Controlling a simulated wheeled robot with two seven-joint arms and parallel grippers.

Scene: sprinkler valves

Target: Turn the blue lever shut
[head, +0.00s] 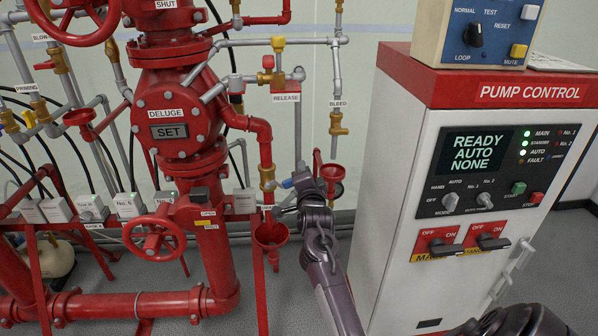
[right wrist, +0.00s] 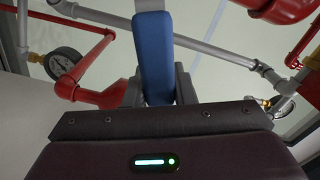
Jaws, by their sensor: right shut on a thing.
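The blue lever (head: 287,183) shows as a small blue tip beside the brass valve (head: 267,178), below the deluge valve's red side pipe. My right gripper (head: 294,188) is at it and hides most of it. In the right wrist view the blue lever (right wrist: 153,58) stands upright in the picture between the two dark fingers of my right gripper (right wrist: 158,88), which are shut on it. My left gripper is in neither view.
A red funnel (head: 270,236) is just below the brass valve. The red deluge valve (head: 177,112) and its handwheel (head: 154,233) are to the left. The white pump control cabinet (head: 398,190) stands close to the right of my right arm. Thin grey pipes (right wrist: 215,48) pass near the gripper.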

